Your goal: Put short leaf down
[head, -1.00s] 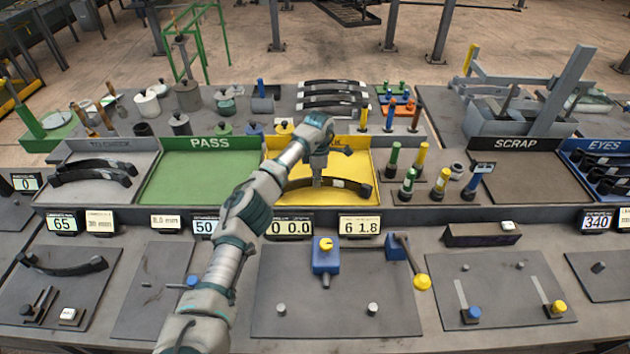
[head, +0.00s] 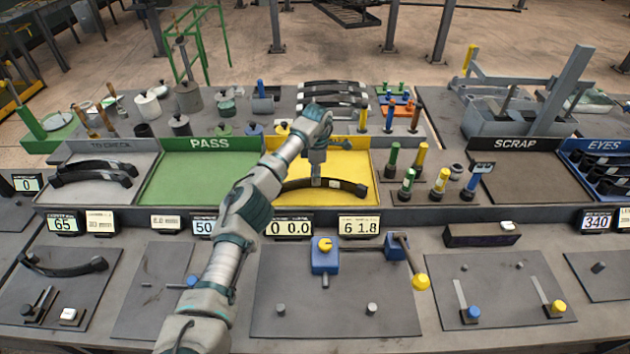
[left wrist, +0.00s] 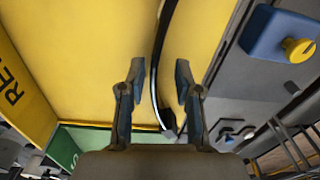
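The short leaf, a dark curved strip (head: 348,186), lies in the yellow tray (head: 360,158). My left gripper (head: 317,183) is just above the leaf's middle, low over the tray. In the left wrist view the gripper's two fingers (left wrist: 156,92) are apart. The leaf (left wrist: 157,60) runs through the gap between them and touches neither finger that I can see. The tray's yellow floor (left wrist: 90,40) fills much of that view. My arm hides part of the tray and its label in the head view. My right gripper is not in view.
The green PASS tray (head: 200,180), left of the yellow one, is empty. The TO CHECK tray (head: 60,198) holds dark leaves. The SCRAP tray (head: 515,180) is empty. Colored-handled tools (head: 420,160) stand right of the yellow tray. A blue fixture (head: 323,258) stands in front.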

